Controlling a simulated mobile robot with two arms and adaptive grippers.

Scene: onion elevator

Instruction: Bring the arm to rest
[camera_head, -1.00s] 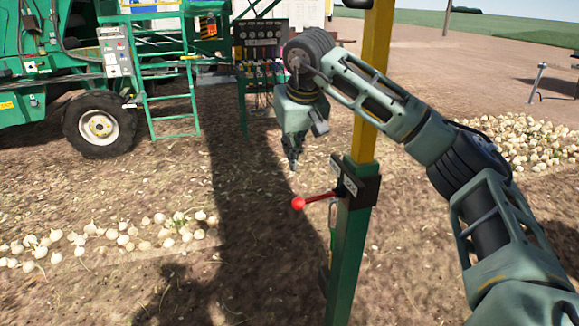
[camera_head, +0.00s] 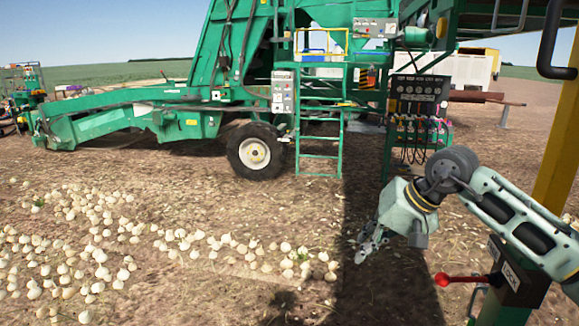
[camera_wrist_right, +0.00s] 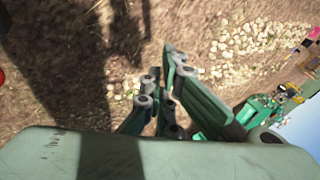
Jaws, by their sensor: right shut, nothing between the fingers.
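My right arm (camera_head: 515,215) reaches in from the right in the head view, bent at the wrist. My right gripper (camera_head: 364,252) points down and to the left above bare soil, apart from everything around it. Its fingers are shut with nothing between them. In the right wrist view the gripper (camera_wrist_right: 160,105) shows its closed fingers over soil and scattered onions. My left arm and gripper are not in view.
A post with a red-knobbed lever (camera_head: 443,280) and a LOCK plate (camera_head: 512,277) stands right of the gripper. Onions (camera_head: 100,235) lie scattered at left. The green elevator machine (camera_head: 240,60), ladder (camera_head: 320,125) and control panel (camera_head: 419,95) stand behind.

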